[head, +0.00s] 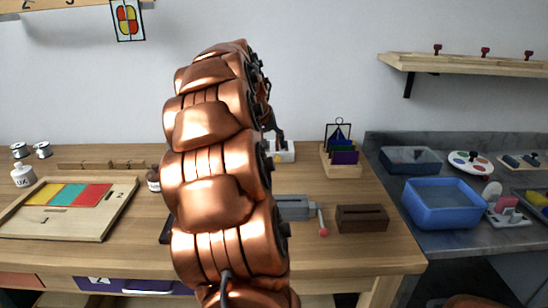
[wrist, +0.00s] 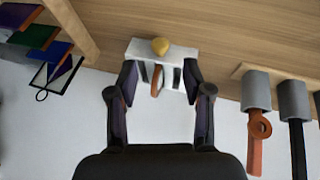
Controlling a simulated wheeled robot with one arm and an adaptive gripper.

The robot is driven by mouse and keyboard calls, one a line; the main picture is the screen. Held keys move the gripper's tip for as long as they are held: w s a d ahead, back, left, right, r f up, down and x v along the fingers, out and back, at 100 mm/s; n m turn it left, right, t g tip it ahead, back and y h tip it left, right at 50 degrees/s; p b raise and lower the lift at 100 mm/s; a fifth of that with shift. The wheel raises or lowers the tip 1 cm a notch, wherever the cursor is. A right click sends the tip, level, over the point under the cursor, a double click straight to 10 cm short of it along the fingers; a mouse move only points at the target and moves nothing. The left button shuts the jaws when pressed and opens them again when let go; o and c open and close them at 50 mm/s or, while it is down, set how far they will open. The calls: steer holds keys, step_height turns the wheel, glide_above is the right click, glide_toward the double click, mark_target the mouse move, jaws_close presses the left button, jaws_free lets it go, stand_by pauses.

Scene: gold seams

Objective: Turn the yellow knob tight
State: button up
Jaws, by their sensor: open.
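The yellow knob (wrist: 160,46) sits on a white block (wrist: 185,58) on the wooden table in the wrist view. An orange-brown piece (wrist: 156,82) stands on the block near the knob. My gripper (wrist: 163,84) is open, its two dark fingers spread on either side of the block's near side. The knob lies a little beyond the fingertips, and nothing is between the fingers that I can tell is held. In the head view my copper arm hides much of the middle, and only part of the white block (head: 284,153) shows behind it; the knob is hidden there.
A wooden rack with coloured panels (head: 341,158) stands right of the block. Grey-capped tools (wrist: 257,92) hang at the right in the wrist view. A grey vise (head: 296,207) and a brown slotted box (head: 362,218) lie nearer. A blue bin (head: 443,203) stands on the grey counter.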

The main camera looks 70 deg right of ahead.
mark_target(277, 158)
steer(key=x, duration=0.6)
steer(key=shift+f, duration=0.15)
jaws_close()
